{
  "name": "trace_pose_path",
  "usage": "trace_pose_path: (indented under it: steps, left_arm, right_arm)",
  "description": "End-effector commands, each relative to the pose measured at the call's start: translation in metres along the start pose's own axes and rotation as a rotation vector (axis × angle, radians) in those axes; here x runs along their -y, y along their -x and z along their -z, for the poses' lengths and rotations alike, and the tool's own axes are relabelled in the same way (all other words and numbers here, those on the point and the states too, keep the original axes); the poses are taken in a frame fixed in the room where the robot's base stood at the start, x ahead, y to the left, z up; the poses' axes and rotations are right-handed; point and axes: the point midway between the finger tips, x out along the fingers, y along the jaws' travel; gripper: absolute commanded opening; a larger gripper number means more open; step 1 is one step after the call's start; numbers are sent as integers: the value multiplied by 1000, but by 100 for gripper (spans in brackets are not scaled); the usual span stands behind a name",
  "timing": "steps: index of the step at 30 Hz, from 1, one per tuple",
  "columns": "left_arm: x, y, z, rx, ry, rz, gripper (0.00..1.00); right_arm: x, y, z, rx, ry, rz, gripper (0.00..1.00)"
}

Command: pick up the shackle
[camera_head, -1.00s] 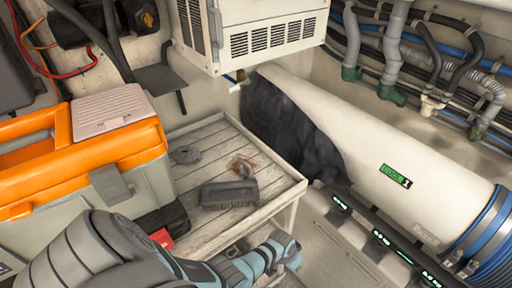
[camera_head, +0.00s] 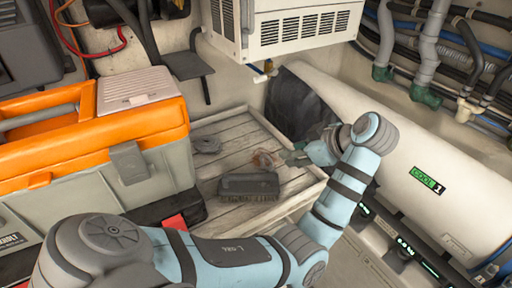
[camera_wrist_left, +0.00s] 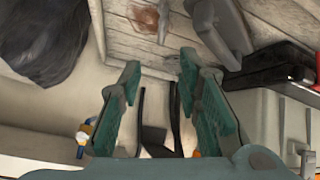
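A small grey metal piece, apparently the shackle (camera_wrist_left: 163,22), lies on the slatted wooden tabletop (camera_head: 232,130) beside a rusty stain (camera_wrist_left: 140,16). In the head view, the stain (camera_head: 266,160) shows near my left gripper, but the shackle is hard to make out. My left gripper (camera_head: 290,160) is over the right part of the tabletop. In the left wrist view the green-padded fingers (camera_wrist_left: 160,65) are apart with nothing between them, and the shackle lies beyond their tips. My right gripper is not in view.
A dark grey brush-like block (camera_head: 249,187) lies close by. An orange-and-grey toolbox (camera_head: 90,150) stands left, a white vented unit (camera_head: 290,30) behind, and a large white cylinder (camera_head: 400,150) right.

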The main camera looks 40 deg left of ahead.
Motion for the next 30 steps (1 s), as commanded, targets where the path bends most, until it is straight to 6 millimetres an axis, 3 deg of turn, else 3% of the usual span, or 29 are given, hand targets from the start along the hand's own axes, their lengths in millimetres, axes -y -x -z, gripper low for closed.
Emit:
trace_pose_path:
  steps: [9,14,19,27,30]
  left_arm:
    - [3,-75,3,-12,25,11,31]
    - [3,-96,3,-11,23,11,31]
    - [1,-129,3,-11,23,11,31]
    - [1,-139,2,-8,24,9,31]
    - [1,-139,2,-8,24,9,17]
  right_arm:
    - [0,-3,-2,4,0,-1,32]
    - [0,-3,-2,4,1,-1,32]
    - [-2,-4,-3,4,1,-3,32]
    - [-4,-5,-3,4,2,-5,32]
    - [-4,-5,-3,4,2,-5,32]
